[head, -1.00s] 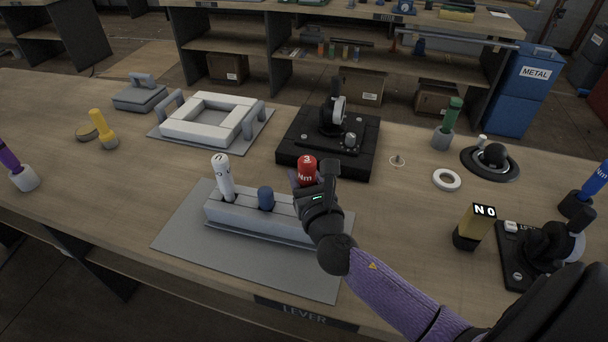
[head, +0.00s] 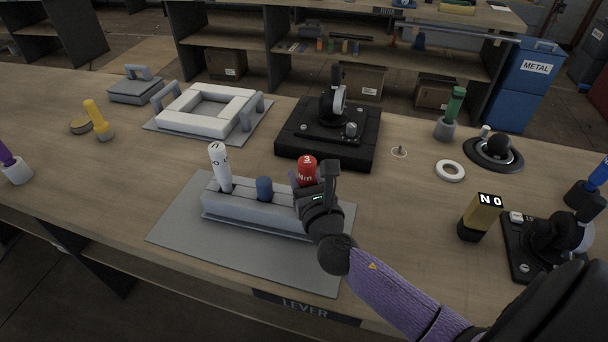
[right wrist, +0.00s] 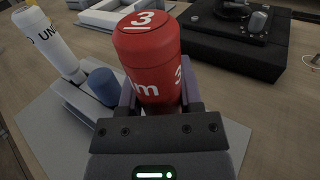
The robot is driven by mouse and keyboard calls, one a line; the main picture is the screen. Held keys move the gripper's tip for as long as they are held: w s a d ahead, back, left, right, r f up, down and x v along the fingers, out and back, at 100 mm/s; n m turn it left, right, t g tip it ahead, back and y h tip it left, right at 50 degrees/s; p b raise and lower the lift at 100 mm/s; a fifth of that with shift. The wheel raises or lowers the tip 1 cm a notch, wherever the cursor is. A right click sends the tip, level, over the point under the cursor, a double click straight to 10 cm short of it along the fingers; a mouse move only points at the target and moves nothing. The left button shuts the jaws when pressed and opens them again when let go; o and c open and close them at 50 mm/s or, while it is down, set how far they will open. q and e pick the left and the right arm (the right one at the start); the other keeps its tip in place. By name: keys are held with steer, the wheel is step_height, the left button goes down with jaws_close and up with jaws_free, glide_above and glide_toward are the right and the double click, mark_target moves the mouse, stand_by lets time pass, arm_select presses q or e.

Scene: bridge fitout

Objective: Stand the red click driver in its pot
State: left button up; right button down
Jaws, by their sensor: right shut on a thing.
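The red click driver (head: 307,168), marked 3, is held upright in my right gripper (head: 304,183). In the right wrist view the red driver (right wrist: 150,55) stands between the two purple fingers, which are shut on it. It is at the right end of a grey block (head: 245,211). Its lower end is hidden by the gripper, so I cannot tell whether it sits in the block or is clear of it. A white driver (head: 219,167) and a blue peg (head: 264,188) stand in the same block. I cannot single out the red driver's pot.
Behind are a black lever box (head: 328,132) and a white frame (head: 208,110). Yellow (head: 97,118) and green (head: 454,112) drivers stand in grey pots. A white ring (head: 450,170) and a gold display block (head: 480,216) lie right. The table between gripper and ring is clear.

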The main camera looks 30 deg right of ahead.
stand_by(0.3)
steer(key=shift+c, duration=1)
jaws_free()
